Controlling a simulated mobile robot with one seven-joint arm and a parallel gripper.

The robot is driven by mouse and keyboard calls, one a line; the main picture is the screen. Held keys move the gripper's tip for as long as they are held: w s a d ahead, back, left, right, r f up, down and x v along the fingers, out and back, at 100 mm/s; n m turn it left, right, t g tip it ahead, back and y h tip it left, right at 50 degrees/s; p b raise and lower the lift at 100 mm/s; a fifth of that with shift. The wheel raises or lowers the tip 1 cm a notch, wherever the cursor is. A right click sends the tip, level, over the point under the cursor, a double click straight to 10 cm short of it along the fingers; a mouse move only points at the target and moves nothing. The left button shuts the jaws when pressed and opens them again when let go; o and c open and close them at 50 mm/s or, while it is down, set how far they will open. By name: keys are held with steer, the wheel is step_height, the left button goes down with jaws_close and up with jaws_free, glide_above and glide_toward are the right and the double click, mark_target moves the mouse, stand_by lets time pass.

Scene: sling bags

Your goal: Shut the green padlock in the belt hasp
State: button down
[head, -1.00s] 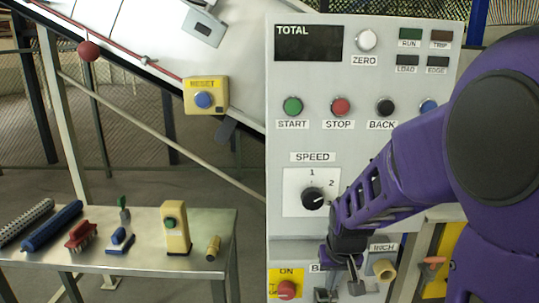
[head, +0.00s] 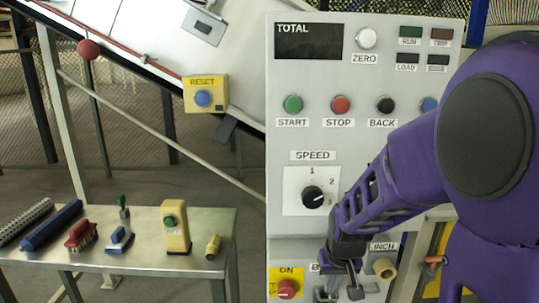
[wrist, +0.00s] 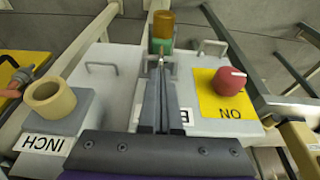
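The green padlock (wrist: 155,47) shows in the wrist view as a small green block just past my fingertips, below an amber cylinder. Its shackle cannot be made out clearly. A small silvery metal piece, perhaps part of the hasp, lies at the tips. My gripper (wrist: 161,68) points at it with both dark fingers drawn together; whether anything thin is pinched between them cannot be told. The padlock cannot be made out there.
A red knob on a yellow ON plate (wrist: 226,100) stands right of my fingers in the wrist view. A tan ring-shaped knob (wrist: 50,100) by the INCH label is at left. Metal handles (wrist: 101,70) stick out nearby. A table (head: 130,262) with brushes is at left in the head view.

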steer(key=shift+f, duration=0.6)
steer(key=shift+r+p, duration=2.6)
steer(key=shift+r, duration=1)
